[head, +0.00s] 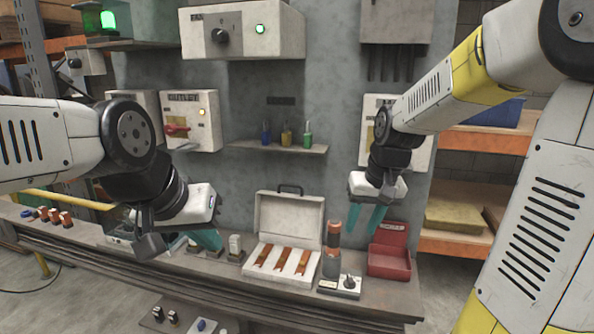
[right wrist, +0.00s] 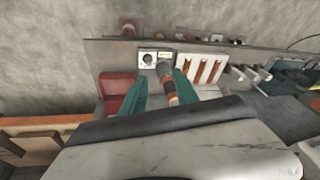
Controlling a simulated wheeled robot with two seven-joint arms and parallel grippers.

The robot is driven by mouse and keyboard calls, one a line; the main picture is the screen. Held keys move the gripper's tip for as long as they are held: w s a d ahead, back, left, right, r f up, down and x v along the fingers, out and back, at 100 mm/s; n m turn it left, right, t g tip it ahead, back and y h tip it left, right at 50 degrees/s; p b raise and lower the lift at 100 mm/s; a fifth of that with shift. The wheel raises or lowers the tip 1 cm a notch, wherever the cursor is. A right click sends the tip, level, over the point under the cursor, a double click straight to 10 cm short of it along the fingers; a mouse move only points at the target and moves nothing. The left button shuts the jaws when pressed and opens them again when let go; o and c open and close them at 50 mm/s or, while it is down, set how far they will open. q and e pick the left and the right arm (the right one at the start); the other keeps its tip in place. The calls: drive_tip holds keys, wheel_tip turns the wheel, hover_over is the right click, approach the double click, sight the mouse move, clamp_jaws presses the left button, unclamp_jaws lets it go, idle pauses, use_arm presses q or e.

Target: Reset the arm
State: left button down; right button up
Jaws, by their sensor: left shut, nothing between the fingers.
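My left gripper (head: 210,240) hangs over the left part of the bench, with its teal fingers pointing down and to the right. It is shut and holds nothing. My right gripper (head: 364,220) is above the right part of the bench, with its two teal fingers apart and pointing down. It is open and empty. In the right wrist view, the same open fingers (right wrist: 160,84) stand apart, with a dark and copper-banded cylinder (right wrist: 166,80) showing between them. In the head view the cylinder (head: 332,252) stands upright on the bench, left of the fingers.
The bench (head: 150,262) holds an open white case (head: 290,215) with orange-brown strips, a small knob box (head: 340,286) and an open red box (head: 390,262). A wall shelf (head: 277,147) with three coloured items and wall control boxes (head: 243,30) stand behind. Orange racking (head: 455,243) is at right.

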drive_tip(key=s+r+t, duration=0.1)
drive_tip(key=s+r, duration=0.2)
drive_tip(key=s, duration=0.4)
drive_tip(key=s+a+r+t, duration=0.1)
drive_tip(key=s+r+t, duration=0.1)
drive_tip(key=s, duration=0.6)
drive_tip(key=shift+r+y, duration=0.3)
drive_tip(key=shift+r, duration=0.5)
